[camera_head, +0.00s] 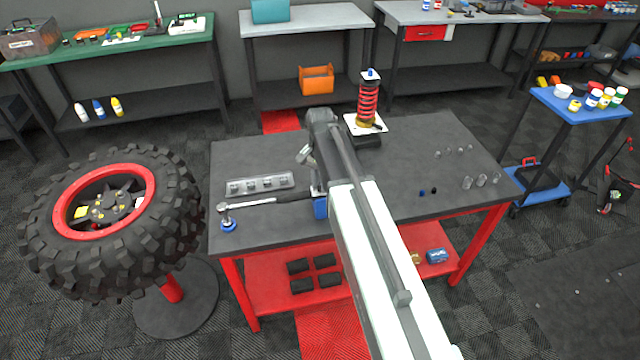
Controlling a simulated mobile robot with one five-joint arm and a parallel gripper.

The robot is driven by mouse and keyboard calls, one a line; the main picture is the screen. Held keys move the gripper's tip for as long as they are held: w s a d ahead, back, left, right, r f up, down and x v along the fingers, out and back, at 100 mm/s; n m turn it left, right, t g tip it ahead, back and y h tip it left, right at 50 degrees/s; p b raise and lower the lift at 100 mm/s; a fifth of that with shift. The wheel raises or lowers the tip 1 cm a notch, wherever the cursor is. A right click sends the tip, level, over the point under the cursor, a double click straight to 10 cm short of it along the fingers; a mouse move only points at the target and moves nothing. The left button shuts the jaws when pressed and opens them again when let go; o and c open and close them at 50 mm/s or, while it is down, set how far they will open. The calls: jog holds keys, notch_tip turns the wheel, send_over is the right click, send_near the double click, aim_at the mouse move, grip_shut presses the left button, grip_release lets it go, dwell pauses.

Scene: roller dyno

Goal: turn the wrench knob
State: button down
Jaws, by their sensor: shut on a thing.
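The torque wrench (270,201) lies across the left front of the dark table, its silver ratchet head at the left over a small blue stand (228,225). Its black grip runs right to a second blue stand (320,208) under my arm. My gripper (314,188) points down at the right end of the wrench and is shut there. The knob at that end is hidden by my gripper and arm, so its turn cannot be seen.
A grey tray of sockets (260,184) lies just behind the wrench. A red coil spring shock (368,100) stands at the table's back. A large tyre (110,215) on a stand is to the left. The table (430,150) is mostly clear at right.

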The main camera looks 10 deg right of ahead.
jog(key=shift+m, duration=0.6)
jog(key=c, duration=1.3)
grip_release()
jog(key=shift+c, duration=0.2)
notch_tip(320, 180, up, 8)
jog(key=p, duration=0.8)
jog(key=shift+f, duration=0.1)
